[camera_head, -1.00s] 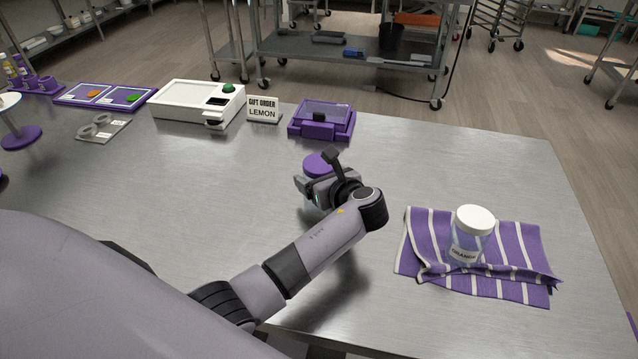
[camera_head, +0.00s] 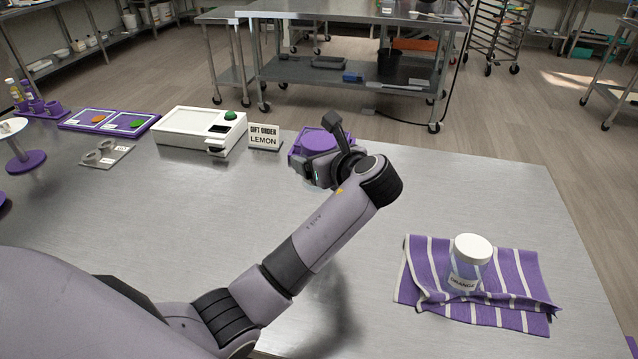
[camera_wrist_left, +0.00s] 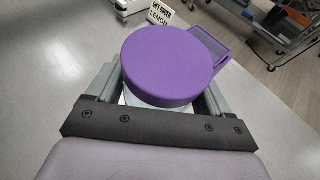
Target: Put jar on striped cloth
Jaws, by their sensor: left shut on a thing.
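A jar with a purple lid (camera_wrist_left: 172,65) is between the fingers of my left gripper (camera_wrist_left: 160,92) in the left wrist view; its pale body is mostly hidden below the lid. In the head view my left gripper (camera_head: 320,172) is shut on it over the middle of the table, and the arm hides most of the jar. The purple cloth with white stripes (camera_head: 420,265) lies at the right of the table, its front edge folded. A clear jar with a white lid, labelled ORANGE (camera_head: 467,268), stands upright on the cloth. My right gripper is not in view.
A sign reading GIFT ORDER LEMON (camera_head: 264,138), a white machine with a green button (camera_head: 190,130) and a purple box (camera_head: 310,143) stand along the back edge. Bare steel table (camera_head: 440,190) lies between my gripper and the cloth.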

